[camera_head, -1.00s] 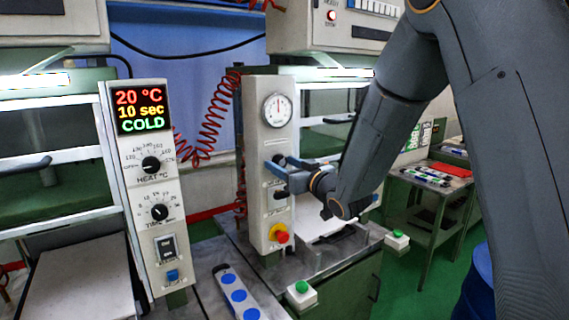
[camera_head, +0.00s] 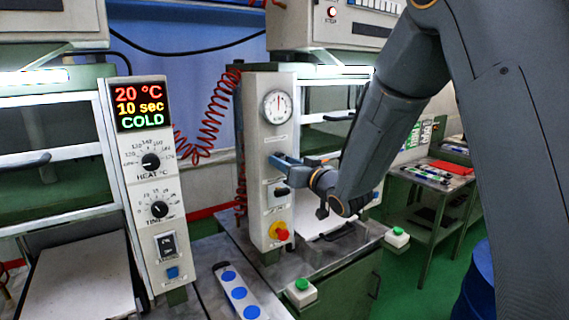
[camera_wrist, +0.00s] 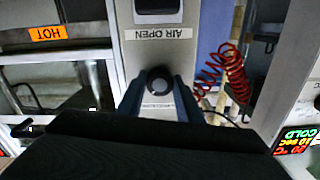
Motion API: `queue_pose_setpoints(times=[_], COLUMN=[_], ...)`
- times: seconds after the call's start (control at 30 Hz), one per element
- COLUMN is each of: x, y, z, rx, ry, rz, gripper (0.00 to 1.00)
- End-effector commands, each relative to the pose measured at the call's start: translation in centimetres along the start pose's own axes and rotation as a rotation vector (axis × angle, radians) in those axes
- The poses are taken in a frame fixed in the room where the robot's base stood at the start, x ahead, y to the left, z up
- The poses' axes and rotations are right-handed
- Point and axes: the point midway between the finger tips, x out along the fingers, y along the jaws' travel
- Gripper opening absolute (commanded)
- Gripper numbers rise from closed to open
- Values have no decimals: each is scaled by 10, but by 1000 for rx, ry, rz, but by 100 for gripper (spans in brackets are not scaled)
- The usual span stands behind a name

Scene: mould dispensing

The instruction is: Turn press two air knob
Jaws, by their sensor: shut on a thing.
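The round black air knob (camera_wrist: 159,82) is on the grey control panel (camera_head: 268,140) of the press at centre. In the wrist view it sits between the two blue fingertips of my gripper (camera_wrist: 158,90), below the upside-down "AIR OPEN" label (camera_wrist: 157,34). My gripper (camera_head: 276,160) is shut on the knob, reaching in from the right in the head view, where the fingers hide the knob. A round pressure gauge (camera_head: 277,107) sits above it on the panel. A dark control (camera_head: 281,191) is below it.
A red emergency button (camera_head: 281,234) is low on the panel. Green buttons (camera_head: 301,285) stand on the table edge. A coiled red hose (camera_head: 211,125) hangs left of the panel. Another press panel (camera_head: 143,190) reads 20 °C, 10 sec, COLD.

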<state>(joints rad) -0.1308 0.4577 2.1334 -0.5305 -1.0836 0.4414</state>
Motion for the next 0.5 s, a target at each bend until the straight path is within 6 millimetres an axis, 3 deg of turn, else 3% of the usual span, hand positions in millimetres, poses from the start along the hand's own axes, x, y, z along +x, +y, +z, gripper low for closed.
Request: queue_pose_setpoints(times=[0.5], x=[0], y=[0], z=[-1], rx=[301], ry=[2], rz=[0], gripper=[10])
